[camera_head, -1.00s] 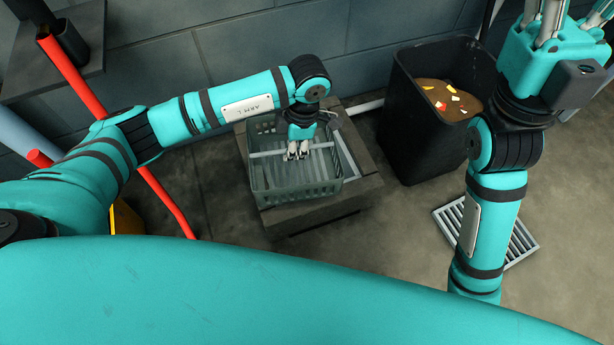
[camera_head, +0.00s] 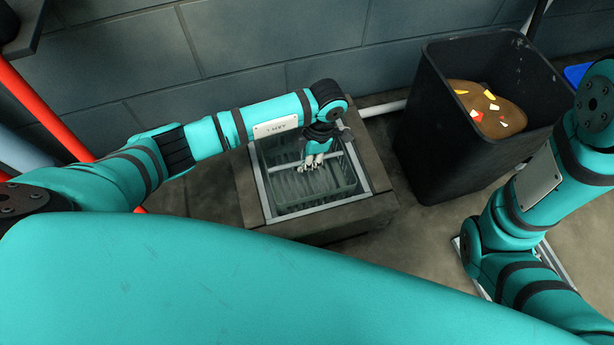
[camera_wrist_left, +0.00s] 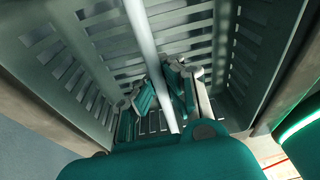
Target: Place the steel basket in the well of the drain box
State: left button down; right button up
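The steel basket (camera_head: 322,190), a slotted grey container with a light crossbar, sits down inside the well of the drain box (camera_head: 376,212). The box's light inner frame shows around it. My left gripper (camera_head: 313,163) reaches down into the basket, at the crossbar. In the left wrist view, the crossbar (camera_wrist_left: 142,25) runs between the two fingers (camera_wrist_left: 163,88), which close in on it from both sides. The slotted basket wall (camera_wrist_left: 65,65) surrounds them. The basket's underside is hidden. My right gripper is out of view; only its arm shows at the right.
A black bin (camera_head: 440,150) with brown waste and coloured scraps stands right of the box. A wall (camera_head: 240,50) and a pipe (camera_head: 383,108) lie behind. Red bars (camera_head: 40,110) stand at the left. A floor grate (camera_head: 548,262) is partly hidden by my right arm.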

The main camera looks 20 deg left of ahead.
aim_at(307, 173)
pick_arm(q)
jog(key=shift+b+x, duration=0.45)
jog(key=shift+x, duration=0.65)
jog(key=f+b, duration=0.1)
jog(key=f, duration=0.1)
jog(key=f+b, duration=0.1)
jog(key=shift+w+d+f, duration=0.2)
jog(key=shift+f, duration=0.15)
jog(key=shift+r, duration=0.1)
jog(key=c, duration=2)
grip_release()
jog(key=o, duration=0.5)
